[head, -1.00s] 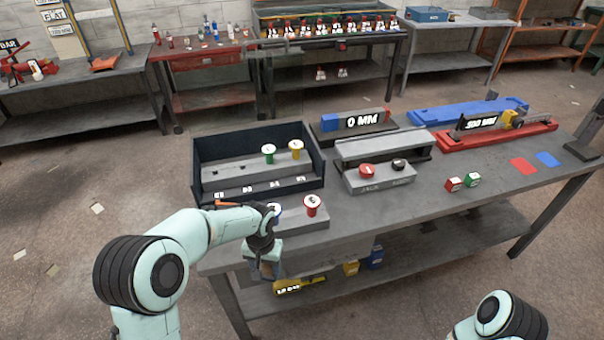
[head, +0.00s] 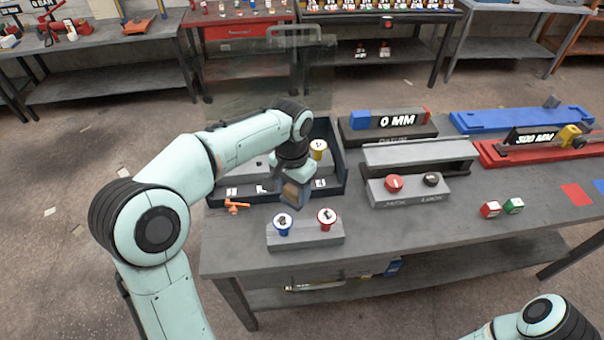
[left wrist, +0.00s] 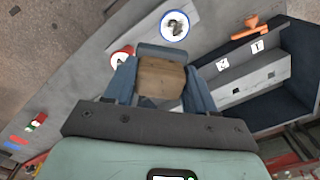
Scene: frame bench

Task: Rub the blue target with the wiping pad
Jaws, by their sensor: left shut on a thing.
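A blue flat square (head: 599,186), which looks like the blue target, lies on the bench at the right edge of the head view, partly cut off. A red flat square (head: 577,195) lies beside it. My left gripper (head: 292,192) is shut on a brown block, apparently the wiping pad (left wrist: 161,77), seen between the fingers in the left wrist view. The gripper points down above the bench, in front of the dark tray and far left of the blue square. The block's underside is hidden. My right gripper is out of view; only part of that arm shows.
A grey stand with a blue spool (head: 283,223) and a red spool (head: 326,218) is just in front of the left gripper. An orange piece (head: 236,207) lies by the dark tray (head: 340,150). A button box (head: 400,195) and red and green cubes (head: 490,209) stand farther right.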

